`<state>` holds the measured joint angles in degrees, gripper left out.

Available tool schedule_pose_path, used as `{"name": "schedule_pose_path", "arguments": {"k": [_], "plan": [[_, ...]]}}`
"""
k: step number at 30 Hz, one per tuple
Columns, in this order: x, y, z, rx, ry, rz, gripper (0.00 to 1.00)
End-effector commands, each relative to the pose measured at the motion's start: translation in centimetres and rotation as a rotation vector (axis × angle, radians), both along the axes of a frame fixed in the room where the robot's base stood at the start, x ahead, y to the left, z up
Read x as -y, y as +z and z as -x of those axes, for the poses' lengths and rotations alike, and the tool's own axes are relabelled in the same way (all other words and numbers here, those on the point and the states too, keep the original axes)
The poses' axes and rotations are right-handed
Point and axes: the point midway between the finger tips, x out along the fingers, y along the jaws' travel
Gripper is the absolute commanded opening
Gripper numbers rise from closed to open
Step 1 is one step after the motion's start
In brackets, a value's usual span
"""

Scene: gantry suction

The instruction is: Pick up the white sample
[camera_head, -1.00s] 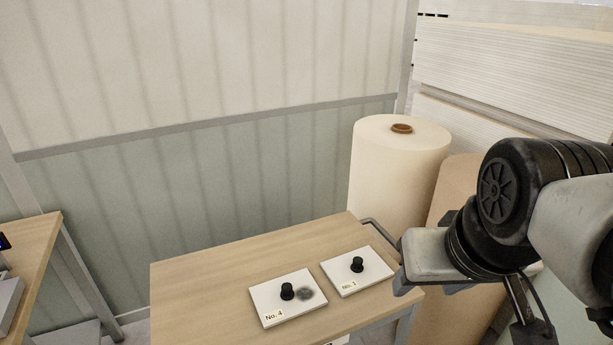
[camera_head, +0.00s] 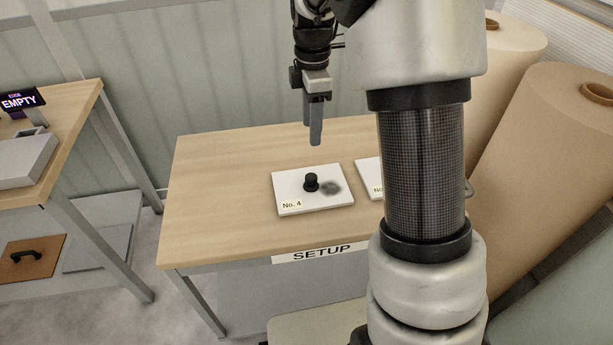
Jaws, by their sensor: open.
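A white plate labelled No. 4 (camera_head: 288,192) lies flat on the wooden SETUP table. It has a black knob (camera_head: 311,182) and a dark grey smudge right of the knob. A second white plate (camera_head: 369,179) lies to its right, mostly hidden behind my arm; only its left edge and part of a label show. My gripper (camera_head: 311,134) points down with its fingers open and empty. In the picture it appears above and behind the No. 4 plate, apart from it.
The SETUP table (camera_head: 215,200) is bare on its left. Another table (camera_head: 75,110) at left carries a grey device and an EMPTY display (camera_head: 22,101). Large paper rolls (camera_head: 555,140) stand at right. A ribbed wall (camera_head: 200,70) is behind.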

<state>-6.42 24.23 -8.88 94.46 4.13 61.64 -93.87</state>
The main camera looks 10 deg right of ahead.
Motion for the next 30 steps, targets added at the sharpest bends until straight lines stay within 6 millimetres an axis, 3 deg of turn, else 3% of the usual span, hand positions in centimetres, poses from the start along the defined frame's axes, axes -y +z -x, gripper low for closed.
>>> {"name": "schedule_pose_path", "arguments": {"k": [3, 12, 23, 30], "plan": [[0.0, -2.9, 0.2, -0.005, -0.001, 0.0, 0.48], [0.0, -8.9, 0.2, -0.002, -0.003, 0.001, 0.48], [0.0, -11.4, 0.3, -0.002, -0.003, 0.0, 0.48], [0.0, -15.0, 0.5, -0.003, -0.004, 0.001, 0.48]]}}
